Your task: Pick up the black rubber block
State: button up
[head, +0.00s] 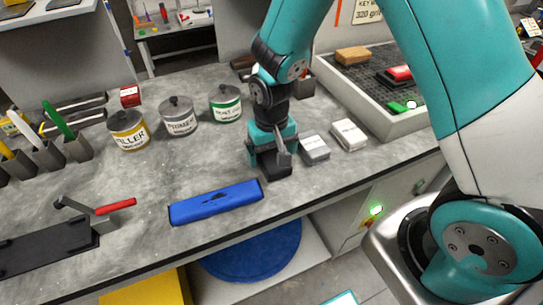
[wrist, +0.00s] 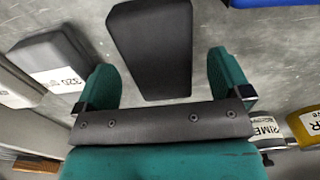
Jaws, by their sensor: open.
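The black rubber block (wrist: 152,48) is a plain dark slab on the grey bench in the wrist view. In the head view its dark lower part (head: 277,171) shows under my gripper (head: 268,153), which hides the rest. My gripper is open and empty. In the wrist view its two teal fingers (wrist: 163,78) stand on either side of the block's near end, with bench visible between the block and the right finger. I cannot tell how far the fingertips are above the bench.
Labelled tins (head: 178,118) stand behind to the left, a grid tray (head: 385,122) to the right. The bench between tins and case is clear.

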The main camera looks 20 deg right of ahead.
aim_at(272, 155)
notch_tip(272, 155, down, 2)
jog(key=shift+c, duration=0.3)
jog(key=c, duration=1.1)
jog(key=shift+c, duration=0.2)
notch_tip(272, 155, up, 20)
jog(key=b, duration=0.1)
